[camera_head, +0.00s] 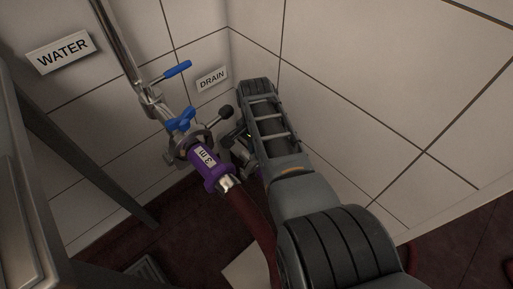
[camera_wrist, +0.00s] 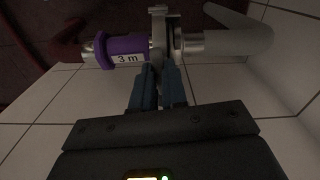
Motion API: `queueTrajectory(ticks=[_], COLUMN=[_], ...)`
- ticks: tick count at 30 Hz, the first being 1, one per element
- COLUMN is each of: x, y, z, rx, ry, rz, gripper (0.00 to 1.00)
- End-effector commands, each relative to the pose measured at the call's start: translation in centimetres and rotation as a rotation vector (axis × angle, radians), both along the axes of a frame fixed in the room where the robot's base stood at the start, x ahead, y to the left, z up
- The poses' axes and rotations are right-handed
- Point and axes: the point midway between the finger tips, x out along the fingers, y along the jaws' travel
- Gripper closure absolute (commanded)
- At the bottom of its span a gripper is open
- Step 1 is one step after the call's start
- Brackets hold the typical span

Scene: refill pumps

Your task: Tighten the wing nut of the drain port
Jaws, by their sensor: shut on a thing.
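My gripper (camera_head: 245,136) is at the drain port, beside and below the DRAIN sign (camera_head: 212,80). In the wrist view my gripper (camera_wrist: 158,72) has its fingers closed at the underside of a grey clamp (camera_wrist: 158,22), on its wing nut, which the fingers almost wholly hide. The clamp sits between a purple coupling (camera_wrist: 122,46) labelled 3 m and a metal pipe (camera_wrist: 210,42). In the head view my arm hides most of this port. How tight the nut is cannot be told.
A neighbouring port, with a blue wing nut (camera_head: 181,119) and another purple 3 m coupling (camera_head: 207,166), stands close left of my gripper. A blue lever (camera_head: 177,69) and a black knob (camera_head: 226,111) are nearby. A tiled wall (camera_head: 370,80) bounds the right side.

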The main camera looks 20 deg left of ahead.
Motion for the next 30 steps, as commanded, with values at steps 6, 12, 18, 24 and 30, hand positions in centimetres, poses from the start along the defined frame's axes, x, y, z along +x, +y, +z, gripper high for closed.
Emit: queueTrajectory(ticks=[6,12,18,24,30], x=[0.07,0.07,0.08,0.04,0.02], y=[0.04,0.04,0.04,0.01,0.0], z=[0.08,0.08,0.08,0.04,0.05], rx=[0.002,0.002,0.001,0.001,0.0], ry=[-0.003,-0.003,-0.002,-0.001,-0.001], rz=[-0.02,-0.021,-0.02,-0.02,-0.02], gripper=[1.0,1.0,0.8,0.62,0.62])
